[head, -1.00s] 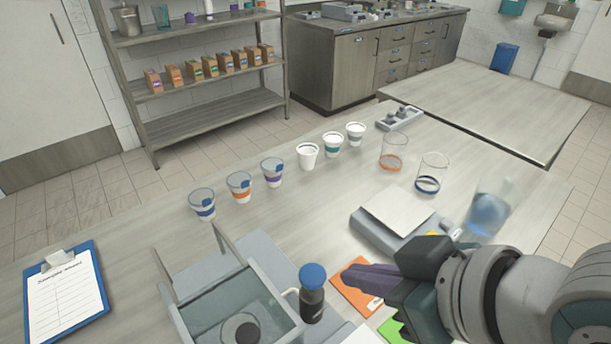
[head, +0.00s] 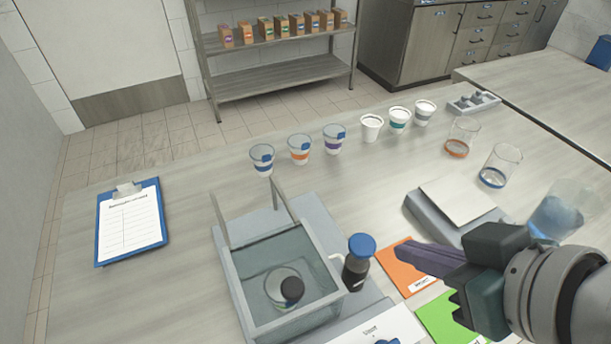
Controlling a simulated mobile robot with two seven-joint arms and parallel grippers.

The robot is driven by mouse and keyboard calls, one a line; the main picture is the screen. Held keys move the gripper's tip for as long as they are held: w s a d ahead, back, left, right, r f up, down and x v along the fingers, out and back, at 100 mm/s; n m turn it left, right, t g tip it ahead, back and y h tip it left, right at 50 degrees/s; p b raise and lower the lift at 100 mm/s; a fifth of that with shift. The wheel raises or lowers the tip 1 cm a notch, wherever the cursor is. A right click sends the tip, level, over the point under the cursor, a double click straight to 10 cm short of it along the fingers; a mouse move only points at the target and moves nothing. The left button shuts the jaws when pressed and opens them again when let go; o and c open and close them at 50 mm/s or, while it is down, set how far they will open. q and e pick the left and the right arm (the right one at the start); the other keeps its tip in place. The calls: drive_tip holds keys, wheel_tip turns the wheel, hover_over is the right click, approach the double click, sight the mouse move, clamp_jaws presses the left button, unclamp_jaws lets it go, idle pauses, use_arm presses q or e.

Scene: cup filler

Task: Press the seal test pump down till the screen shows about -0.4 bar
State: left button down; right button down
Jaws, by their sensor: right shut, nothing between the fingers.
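The seal test pump is a dark cylinder with a blue cap (head: 361,246), upright at the right side of the seal test box (head: 236,275). The box is a grey, clear-walled chamber with a cup and a dark round piece inside. No screen with a readable pressure value shows in the head view. My right gripper (head: 412,262) is shut and empty, its purple-grey fingers pointing left at the pump with a gap between them. It hovers over the orange card. My left gripper is not in view.
An orange card (head: 400,278) and a green card (head: 445,318) lie right of the pump. A grey device with a white plate (head: 457,200) stands behind. Several cups line the back, with clear beakers (head: 500,166) at right. A clipboard (head: 131,222) lies left.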

idle(0.8)
drive_tip(key=r+b, duration=0.3)
drive_tip(key=shift+w+d+r, duration=0.15)
drive_tip(key=shift+d+r, duration=0.1)
drive_tip(key=shift+d, duration=0.05)
drive_tip(key=b, duration=0.1)
hover_over(358, 236)
drive_tip(key=s+d, duration=0.1)
drive_tip(key=s, duration=0.2)
wheel_tip(358, 236, down, 7)
drive_tip(key=shift+s+d+r, duration=0.1)
drive_tip(key=shift+d, duration=0.05)
drive_tip(key=f, duration=0.3)
drive_tip(key=shift+w+f, duration=0.2)
drive_tip(key=shift+f+b, duration=0.3)
drive_tip(key=shift+f, duration=0.2)
